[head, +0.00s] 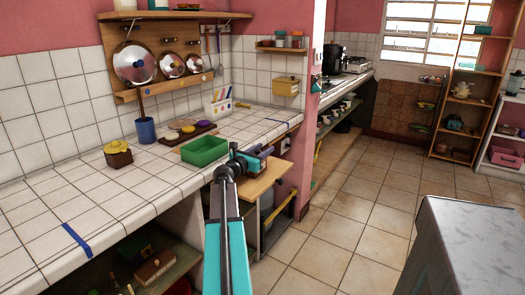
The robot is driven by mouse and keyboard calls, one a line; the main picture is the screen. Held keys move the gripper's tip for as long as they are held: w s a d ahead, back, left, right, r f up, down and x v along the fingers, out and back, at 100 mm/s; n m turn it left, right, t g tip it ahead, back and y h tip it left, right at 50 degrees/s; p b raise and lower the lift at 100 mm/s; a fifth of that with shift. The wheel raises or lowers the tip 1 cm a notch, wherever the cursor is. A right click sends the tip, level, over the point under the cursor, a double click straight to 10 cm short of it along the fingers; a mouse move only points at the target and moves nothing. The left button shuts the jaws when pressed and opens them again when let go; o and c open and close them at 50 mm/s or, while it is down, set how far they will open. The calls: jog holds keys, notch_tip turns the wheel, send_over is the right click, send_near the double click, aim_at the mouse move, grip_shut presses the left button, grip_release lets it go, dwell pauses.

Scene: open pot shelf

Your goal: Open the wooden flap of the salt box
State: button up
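A small yellow box (286,88) hangs on the tiled wall right of centre, below a small shelf. It looks like the salt box, and its top looks closed, but it is too small to be sure. My arm reaches up from the bottom centre. My gripper (243,160) is over the counter's front edge, right of the green tray. It is below and left of the yellow box, well apart from it. The fingers are small and dark, so I cannot tell whether they are open or shut.
A wooden board (258,182) juts out below my gripper. A grey block (465,245) stands at right; the tiled floor (350,215) between is clear.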

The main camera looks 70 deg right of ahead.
jog(key=shift+c, duration=0.5)
grip_shut()
jog(key=shift+w+r+p, duration=0.1)
jog(key=shift+w+p, duration=0.05)
jog(key=shift+p, duration=0.15)
